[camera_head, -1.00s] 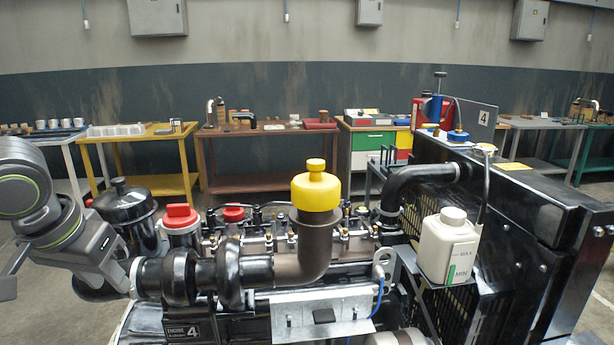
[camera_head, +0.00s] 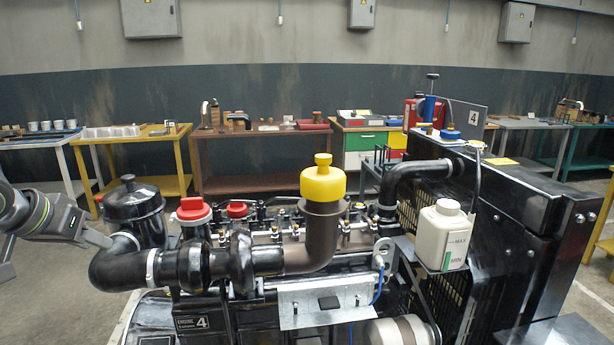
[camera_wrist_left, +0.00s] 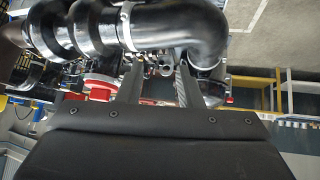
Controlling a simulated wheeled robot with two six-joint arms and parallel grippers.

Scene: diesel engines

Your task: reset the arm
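My left arm comes in at the left edge of the head view, with its gripper (camera_head: 104,240) beside the black elbow pipe of the engine (camera_head: 210,265). In the left wrist view the two fingers (camera_wrist_left: 158,75) stand apart with nothing between them. The black pipe (camera_wrist_left: 165,32) crosses just beyond the fingertips; I cannot tell whether they touch it. A yellow cap (camera_head: 323,183) sits upright on the brown pipe. My right gripper is not in view.
A black canister (camera_head: 133,205) and red caps (camera_head: 193,209) stand close to the left gripper. A white coolant bottle (camera_head: 444,237) is at the right, by the black radiator housing (camera_head: 500,220). Workbenches line the back wall. Open floor lies left of the engine.

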